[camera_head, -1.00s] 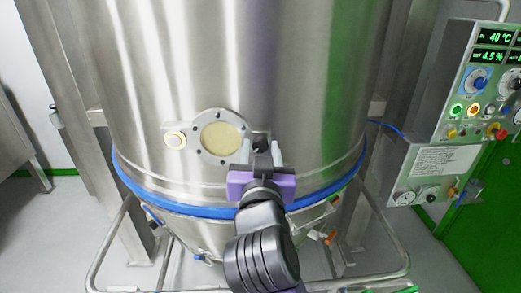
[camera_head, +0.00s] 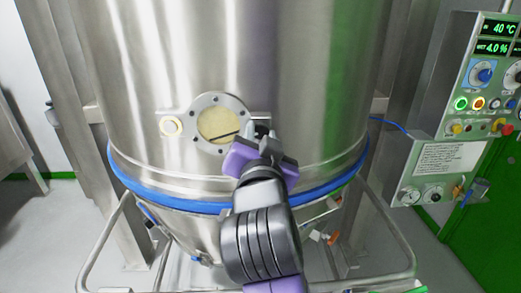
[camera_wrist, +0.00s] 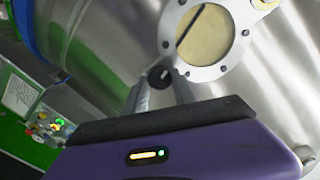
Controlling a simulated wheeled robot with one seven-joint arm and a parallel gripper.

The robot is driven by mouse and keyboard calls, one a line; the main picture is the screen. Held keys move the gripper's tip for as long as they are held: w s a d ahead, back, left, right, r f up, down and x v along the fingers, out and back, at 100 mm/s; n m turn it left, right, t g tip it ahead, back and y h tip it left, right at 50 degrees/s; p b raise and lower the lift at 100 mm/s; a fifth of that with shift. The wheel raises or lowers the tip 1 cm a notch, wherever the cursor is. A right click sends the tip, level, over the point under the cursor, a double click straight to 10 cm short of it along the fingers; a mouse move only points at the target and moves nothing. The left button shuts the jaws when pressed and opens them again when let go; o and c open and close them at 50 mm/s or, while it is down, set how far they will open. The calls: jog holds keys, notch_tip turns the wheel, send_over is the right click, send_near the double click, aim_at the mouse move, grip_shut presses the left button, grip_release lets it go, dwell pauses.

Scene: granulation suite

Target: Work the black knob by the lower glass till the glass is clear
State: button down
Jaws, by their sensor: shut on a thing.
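The lower glass (camera_head: 216,124) is a round window in a bolted steel ring on the vessel. It looks cream-yellow and coated, and a dark wiper bar lies across it at a slant; the wrist view shows the glass (camera_wrist: 212,40) with the same bar. The black knob (camera_wrist: 158,77) sits just beside the ring, with a pale mark on its face. My gripper (camera_head: 263,138) is at the knob, rolled over at a tilt. In the wrist view its two fingers (camera_wrist: 160,88) are closed around the knob, one on each side.
A control panel (camera_head: 480,90) with lit displays stands at the right.

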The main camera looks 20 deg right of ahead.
jog(key=m+b, duration=0.3)
jog(key=b, duration=0.1)
jog(key=m+b, duration=0.2)
jog(key=shift+f+m, duration=0.3)
jog(key=m+b, duration=0.4)
jog(key=m, duration=0.1)
jog(key=shift+d+r+b, duration=0.1)
jog(key=shift+r+b, duration=0.05)
jog(key=shift+b, duration=0.25)
jog(key=c, duration=1)
grip_release()
jog(key=shift+r, duration=0.1)
jog(key=shift+s, duration=0.1)
jog(key=b+v, duration=0.1)
jog(key=v, duration=0.6)
jog(key=shift+s, duration=0.3)
